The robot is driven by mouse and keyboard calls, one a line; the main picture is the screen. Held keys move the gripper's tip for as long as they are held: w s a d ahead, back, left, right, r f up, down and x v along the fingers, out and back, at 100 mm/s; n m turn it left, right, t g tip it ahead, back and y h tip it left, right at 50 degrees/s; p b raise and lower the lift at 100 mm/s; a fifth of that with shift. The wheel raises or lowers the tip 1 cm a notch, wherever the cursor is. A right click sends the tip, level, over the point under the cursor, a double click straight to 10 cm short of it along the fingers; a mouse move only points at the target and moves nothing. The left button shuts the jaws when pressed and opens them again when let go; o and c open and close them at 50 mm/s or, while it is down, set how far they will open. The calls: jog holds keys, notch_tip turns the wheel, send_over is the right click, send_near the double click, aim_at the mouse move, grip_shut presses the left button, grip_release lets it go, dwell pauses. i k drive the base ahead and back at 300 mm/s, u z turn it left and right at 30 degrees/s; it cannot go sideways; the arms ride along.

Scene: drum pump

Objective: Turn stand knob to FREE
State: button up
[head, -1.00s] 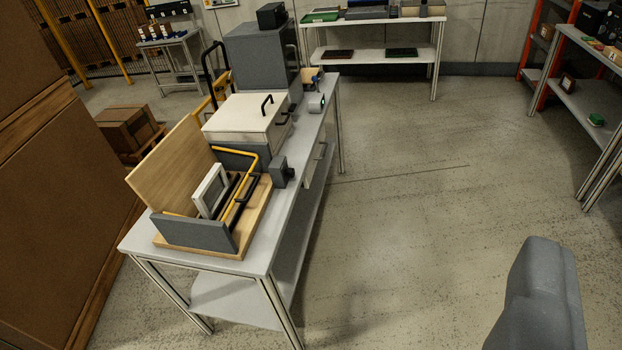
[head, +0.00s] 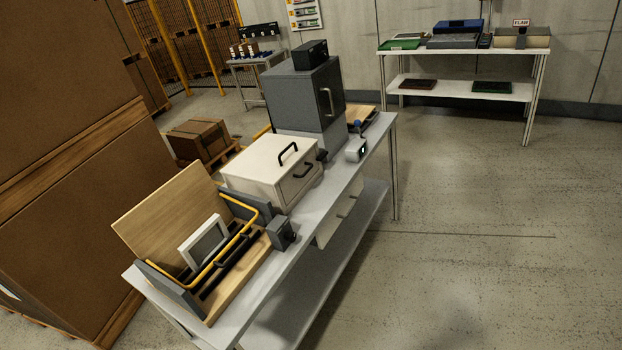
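On the long grey bench (head: 225,332) stands a wooden fixture with grey side walls (head: 172,290), a yellow bent bar (head: 215,262) and an upright wooden board (head: 165,215). A white-framed panel (head: 204,241) leans inside it. A small dark grey block (head: 281,232) sits at its right side. I cannot tell whether this fixture is the stand. No knob marked FREE can be made out. A small blue part (head: 358,126) shows farther back on the bench, too small to identify. My gripper is not in view.
A white box with black handles (head: 270,172) and a tall grey cabinet (head: 305,105) fill the bench behind the fixture. Stacked brown cartons (head: 65,190) stand close on the left. A table with trays (head: 465,52) is at the back right. The floor right of the bench is clear.

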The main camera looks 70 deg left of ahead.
aim_at(290, 236)
jog(key=u, duration=0.35)
jog(key=i, duration=0.9)
jog(key=u, duration=0.7)
